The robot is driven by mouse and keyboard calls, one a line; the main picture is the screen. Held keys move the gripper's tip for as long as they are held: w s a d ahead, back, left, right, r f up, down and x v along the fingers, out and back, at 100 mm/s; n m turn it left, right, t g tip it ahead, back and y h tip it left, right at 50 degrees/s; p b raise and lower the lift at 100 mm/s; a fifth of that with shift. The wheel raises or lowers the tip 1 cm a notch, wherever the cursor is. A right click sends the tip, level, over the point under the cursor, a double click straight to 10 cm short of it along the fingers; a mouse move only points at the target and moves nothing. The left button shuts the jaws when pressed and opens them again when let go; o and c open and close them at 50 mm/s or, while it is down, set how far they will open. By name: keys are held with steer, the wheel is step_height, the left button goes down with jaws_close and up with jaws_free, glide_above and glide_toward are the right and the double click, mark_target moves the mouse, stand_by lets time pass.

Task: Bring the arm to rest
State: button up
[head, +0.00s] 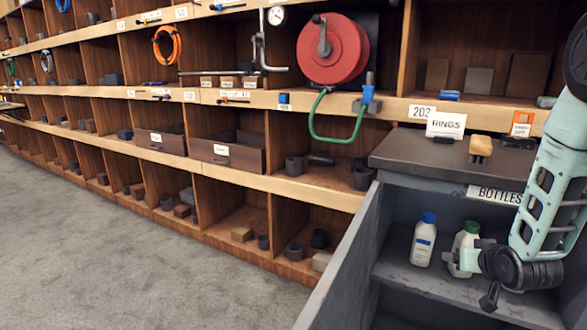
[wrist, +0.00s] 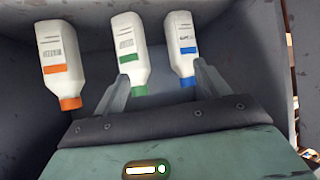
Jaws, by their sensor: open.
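My gripper (head: 472,259) is in the dark shelf unit at the right of the head view, in front of the bottles. In the wrist view my gripper (wrist: 162,72) shows two separated fingers with nothing clamped between them. The green-capped bottle (wrist: 127,45) shows near the left finger, and the blue-capped bottle (wrist: 181,40) near the right one. The orange-capped bottle (wrist: 55,55) is farther left there. In the head view the blue-capped bottle (head: 423,243) stands clear, while the green-capped bottle (head: 465,243) is partly hidden by my gripper. I cannot tell whether a finger touches a bottle.
The shelf unit's side wall (head: 345,265) and top (head: 440,160) enclose the bottles closely. A yellow item (head: 481,146) and a RINGS sign (head: 446,123) are on top. A red hose reel (head: 333,48) hangs behind. Open carpet (head: 130,245) lies at left.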

steer(key=s+a+r+n+g+y, duration=0.1)
steer(key=s+a+r+g, duration=0.4)
steer(key=s, duration=0.4)
steer(key=s+a+r+n+g+y, duration=0.1)
steer(key=s+a+r+g, duration=0.2)
steer(key=s+a, duration=0.55)
steer(key=s+a+r+n+g, duration=0.1)
steer(key=s+a+n+g, duration=0.2)
steer(key=s+a+n, duration=0.85)
steer(key=s+a+r+m+p, duration=0.1)
steer(key=a+r+m+p, duration=0.1)
steer(key=r+p, duration=0.8)
steer(key=s+a+r+m+p, duration=0.1)
steer(key=a+r+p, duration=0.2)
steer(key=r+p, duration=0.8)
steer(key=shift+s+r+m+y+p, duration=0.3)
steer(key=shift+s+r+m+y, duration=0.1)
steer(key=shift+r, duration=0.1)
